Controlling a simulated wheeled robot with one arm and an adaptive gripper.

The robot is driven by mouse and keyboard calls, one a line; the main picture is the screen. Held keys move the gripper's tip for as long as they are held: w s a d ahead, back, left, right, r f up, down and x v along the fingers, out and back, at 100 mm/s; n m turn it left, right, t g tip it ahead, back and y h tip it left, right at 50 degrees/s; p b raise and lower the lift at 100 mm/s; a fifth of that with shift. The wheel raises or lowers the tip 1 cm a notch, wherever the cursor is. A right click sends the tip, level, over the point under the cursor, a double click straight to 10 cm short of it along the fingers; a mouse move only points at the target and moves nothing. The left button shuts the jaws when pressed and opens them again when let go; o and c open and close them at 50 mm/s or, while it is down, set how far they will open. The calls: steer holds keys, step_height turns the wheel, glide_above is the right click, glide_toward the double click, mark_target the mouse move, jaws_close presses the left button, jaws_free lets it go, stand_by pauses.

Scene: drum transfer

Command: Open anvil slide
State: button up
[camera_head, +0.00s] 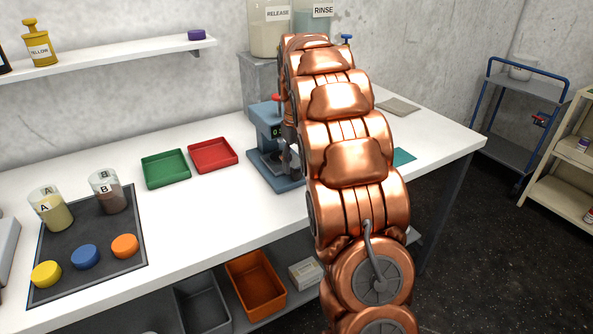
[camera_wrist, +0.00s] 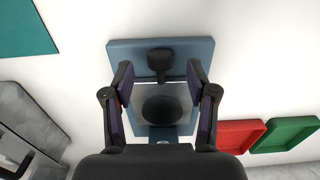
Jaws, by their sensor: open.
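The blue press (camera_head: 266,118) stands on the white bench, partly hidden behind my copper arm. It has a red part near its top. In the wrist view its blue base (camera_wrist: 118,50) lies below my gripper (camera_wrist: 161,72). The fingers are open and spread on either side of a dark knob (camera_wrist: 160,60) and a dark round disc (camera_wrist: 161,109) on a paler plate. I cannot tell which of these parts is the anvil slide, nor whether the fingers touch anything. No object is clearly held. In the head view my arm hides most of the gripper.
Red (camera_head: 213,154) and green (camera_head: 166,168) trays lie left of the press. A dark mat (camera_head: 105,225) with jars and coloured caps is further left. A teal sheet (camera_head: 403,157) lies to the right. Tanks labelled RELEASE (camera_head: 270,30) and RINSE (camera_head: 313,24) stand behind.

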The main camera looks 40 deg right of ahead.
mark_target(297, 171)
steer(key=shift+f, duration=1.55)
jaws_close()
